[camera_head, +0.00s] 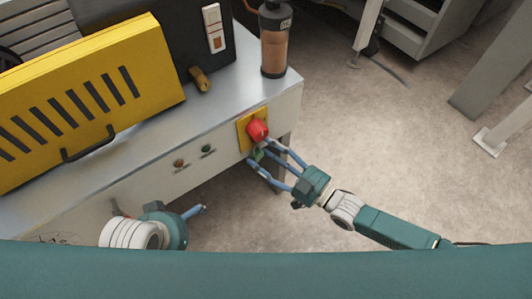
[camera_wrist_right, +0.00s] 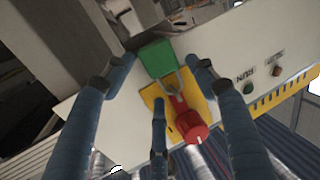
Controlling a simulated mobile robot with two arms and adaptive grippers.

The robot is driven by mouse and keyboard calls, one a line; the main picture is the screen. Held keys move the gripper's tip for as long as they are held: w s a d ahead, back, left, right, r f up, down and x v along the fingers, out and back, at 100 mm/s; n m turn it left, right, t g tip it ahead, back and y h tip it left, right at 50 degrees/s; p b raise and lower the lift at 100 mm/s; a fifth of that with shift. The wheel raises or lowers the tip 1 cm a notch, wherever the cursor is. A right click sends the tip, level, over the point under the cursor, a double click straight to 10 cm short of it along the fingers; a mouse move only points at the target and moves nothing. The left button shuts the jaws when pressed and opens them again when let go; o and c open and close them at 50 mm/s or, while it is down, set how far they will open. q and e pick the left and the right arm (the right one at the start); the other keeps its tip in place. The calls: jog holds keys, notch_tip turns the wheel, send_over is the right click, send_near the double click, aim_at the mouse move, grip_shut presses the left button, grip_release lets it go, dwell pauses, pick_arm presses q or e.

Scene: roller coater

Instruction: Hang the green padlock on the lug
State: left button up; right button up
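The green padlock (camera_wrist_right: 158,58) is at the yellow plate on the cabinet's front; in the head view it (camera_head: 258,154) is small and partly hidden by fingers. Its grey shackle (camera_wrist_right: 179,80) meets the red lug beside the red knob (camera_wrist_right: 191,125); I cannot tell for certain that it passes through. The knob also shows in the head view (camera_head: 257,130). My right gripper (camera_wrist_right: 158,78) has its blue fingers spread around the padlock, with gaps visible on both sides. My left gripper (camera_head: 200,209) is low at the left, largely hidden behind its own wrist.
The yellow plate (camera_head: 244,136) is on the front of the grey cabinet (camera_head: 215,122), near its right corner. Two small buttons (camera_head: 207,149) sit left of it. A yellow slotted guard (camera_head: 85,95) and a brown-filled cylinder (camera_head: 274,45) stand on top. Open floor lies right.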

jog(key=shift+d, duration=0.1)
jog(key=v, duration=1.2)
jog(key=shift+a+r, duration=0.1)
jog(key=shift+a, duration=0.1)
